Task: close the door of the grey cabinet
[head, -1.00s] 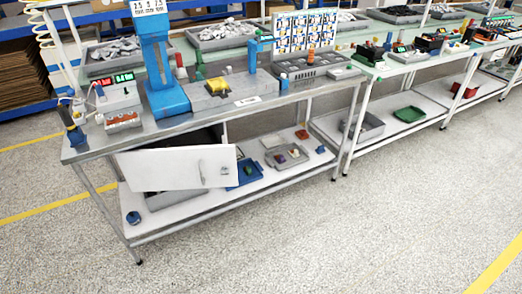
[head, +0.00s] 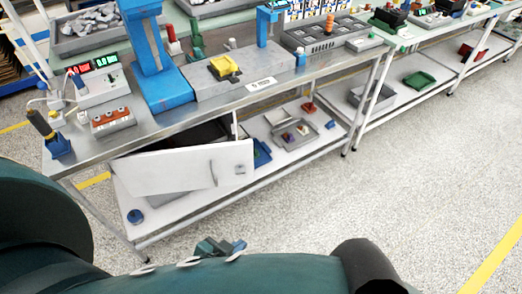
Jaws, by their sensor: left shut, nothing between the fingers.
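The grey cabinet (head: 172,202) sits on the lower shelf of the near bench, mostly hidden behind its door. Its pale door (head: 165,173) stands open, swung out toward me, with a dark gap showing above and behind it. A vertical bar handle (head: 213,174) is near the door's right end. My left gripper (head: 221,247) shows small at the bottom, partly hidden behind my dark teal arm. It is shut and empty, below and in front of the door, apart from it in the picture. My right gripper is not in view.
The bench top (head: 190,125) overhangs the cabinet. A blue press (head: 160,65) stands on it. Right of the door, a grey tray (head: 295,134) with small parts lies on the shelf. A small blue object (head: 135,216) lies at the shelf's left front. The floor at right is clear.

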